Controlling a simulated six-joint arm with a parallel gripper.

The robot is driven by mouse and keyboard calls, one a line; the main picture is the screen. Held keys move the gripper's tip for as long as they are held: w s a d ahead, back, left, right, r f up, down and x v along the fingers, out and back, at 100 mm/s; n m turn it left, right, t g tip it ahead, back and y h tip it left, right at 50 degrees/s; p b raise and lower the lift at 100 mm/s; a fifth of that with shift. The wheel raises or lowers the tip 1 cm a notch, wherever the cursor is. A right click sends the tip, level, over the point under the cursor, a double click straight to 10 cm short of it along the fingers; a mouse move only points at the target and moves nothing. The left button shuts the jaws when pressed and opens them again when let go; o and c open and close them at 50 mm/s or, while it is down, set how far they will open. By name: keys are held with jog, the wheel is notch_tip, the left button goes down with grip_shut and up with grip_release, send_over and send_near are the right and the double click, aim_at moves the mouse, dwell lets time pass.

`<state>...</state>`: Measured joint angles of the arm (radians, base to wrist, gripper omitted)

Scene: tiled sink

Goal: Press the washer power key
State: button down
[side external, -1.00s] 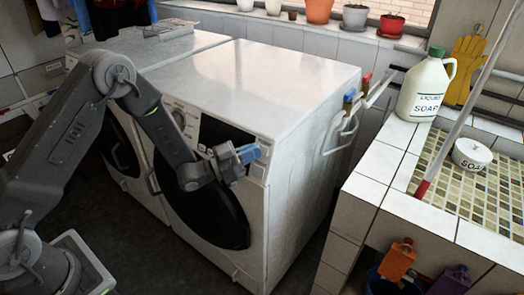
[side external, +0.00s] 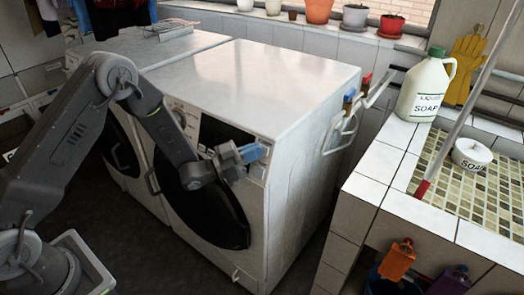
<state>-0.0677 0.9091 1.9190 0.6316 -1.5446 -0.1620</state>
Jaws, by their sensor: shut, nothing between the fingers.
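The washer (side external: 290,215) is a white front-loader with a dark round door (side external: 208,213). Its control panel (side external: 222,132) has a dark display and runs along the top of the front. My gripper (side external: 256,152) is blue-tipped, shut and empty, at the right end of this panel. The fingertips overlap the panel in this view; I cannot tell whether they touch it. The power key cannot be made out, and my gripper hides part of the panel's right end.
A second white machine (side external: 120,155) stands to the left, with a wire rack (side external: 168,28) on top. A tiled sink counter (side external: 385,165) bears a soap jug (side external: 422,88). The floor in front is clear.

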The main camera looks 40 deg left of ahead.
jog(key=shift+w, duration=0.1)
dwell(0.5)
jog(key=shift+s+r, duration=0.15)
jog(key=shift+s, duration=0.35)
jog(key=s+r, duration=0.2)
jog(key=s, duration=0.3)
jog(key=shift+s, duration=0.35)
dwell(0.4)
